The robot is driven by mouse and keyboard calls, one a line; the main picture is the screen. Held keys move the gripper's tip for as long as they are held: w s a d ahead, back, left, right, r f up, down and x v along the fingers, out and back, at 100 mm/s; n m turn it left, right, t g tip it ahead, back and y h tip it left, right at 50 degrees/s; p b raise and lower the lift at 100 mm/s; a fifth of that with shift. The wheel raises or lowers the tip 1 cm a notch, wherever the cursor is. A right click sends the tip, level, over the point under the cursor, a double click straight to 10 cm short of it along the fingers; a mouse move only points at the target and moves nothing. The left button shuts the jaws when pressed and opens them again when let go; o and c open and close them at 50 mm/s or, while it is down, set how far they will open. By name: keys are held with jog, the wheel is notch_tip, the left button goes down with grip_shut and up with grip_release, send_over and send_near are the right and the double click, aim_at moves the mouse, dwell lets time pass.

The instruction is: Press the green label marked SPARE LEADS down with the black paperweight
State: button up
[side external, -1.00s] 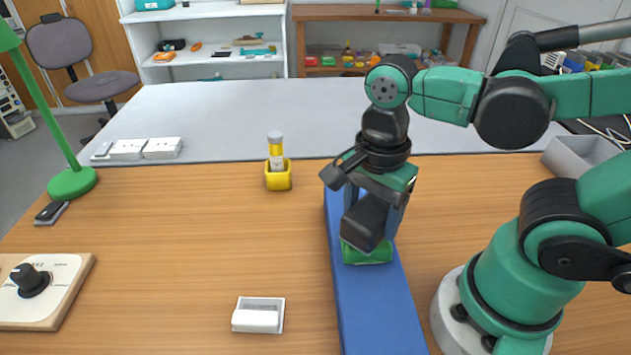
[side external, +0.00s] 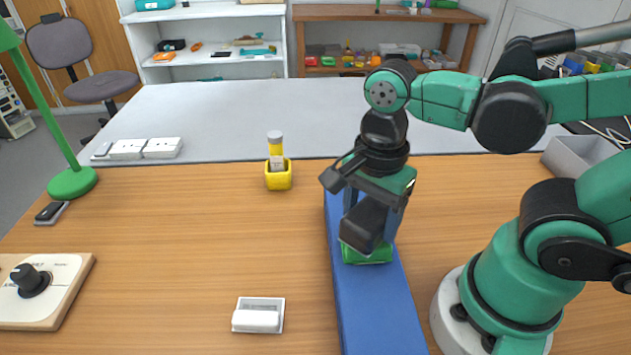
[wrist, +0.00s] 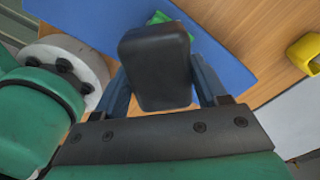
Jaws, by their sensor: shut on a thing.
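My gripper (side external: 370,226) points down over the blue strip (side external: 378,310), its fingers shut on the sides of the black paperweight (side external: 364,222). In the wrist view the paperweight (wrist: 156,68) sits between the two fingers. A green piece (side external: 368,256), seemingly the label, lies on the blue strip directly below the paperweight, partly covered by it. Part of the green piece (wrist: 160,18) also shows past the paperweight's far edge in the wrist view. I cannot read any marking on it. The paperweight's lower end appears at or just above the green piece; I cannot tell if they touch.
A yellow holder (side external: 278,178) with a small bottle stands left of the strip. A white tray-like piece (side external: 258,315) lies nearer the front. A dial box (side external: 40,290) and a green lamp (side external: 72,183) are at the left. The wood table (side external: 180,240) between them is largely clear.

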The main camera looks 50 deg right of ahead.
jog(key=shift+f, duration=0.35)
dwell(1.1)
jog(key=shift+r, duration=3.55)
